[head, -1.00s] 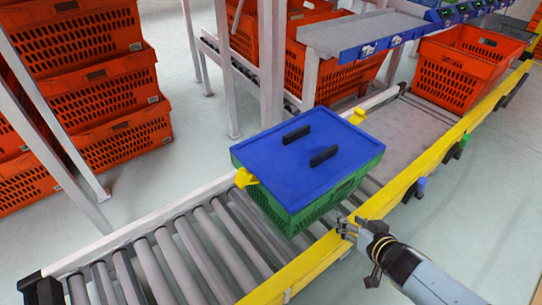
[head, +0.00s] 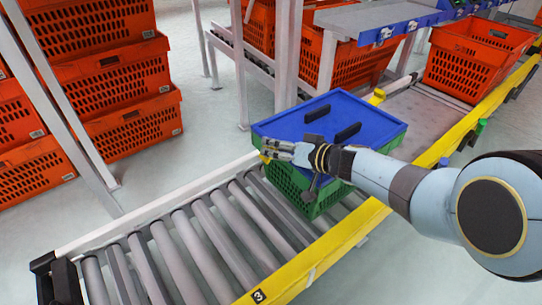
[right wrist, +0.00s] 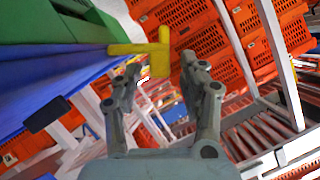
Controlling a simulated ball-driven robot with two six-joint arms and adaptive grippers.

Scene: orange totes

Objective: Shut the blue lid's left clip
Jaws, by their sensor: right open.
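The blue lid (head: 365,118) lies on the green tote (head: 318,202) on the roller conveyor. Its left yellow clip (head: 264,158) is mostly hidden behind my right gripper (head: 272,149) in the head view. In the right wrist view the yellow clip (right wrist: 140,48) sticks outward from the edge of the tote and lid. My right gripper (right wrist: 162,68) is open there, with the clip's end in front of and between its fingertips. I cannot tell whether they touch. My left gripper is not in view.
Two black handles (head: 347,132) stand up from the lid. A second yellow clip (head: 377,96) is at its far right side. Yellow (head: 345,232) and white (head: 160,198) rails border the rollers. Orange totes (head: 95,60) are stacked at the left; another orange tote (head: 474,62) is further along the conveyor.

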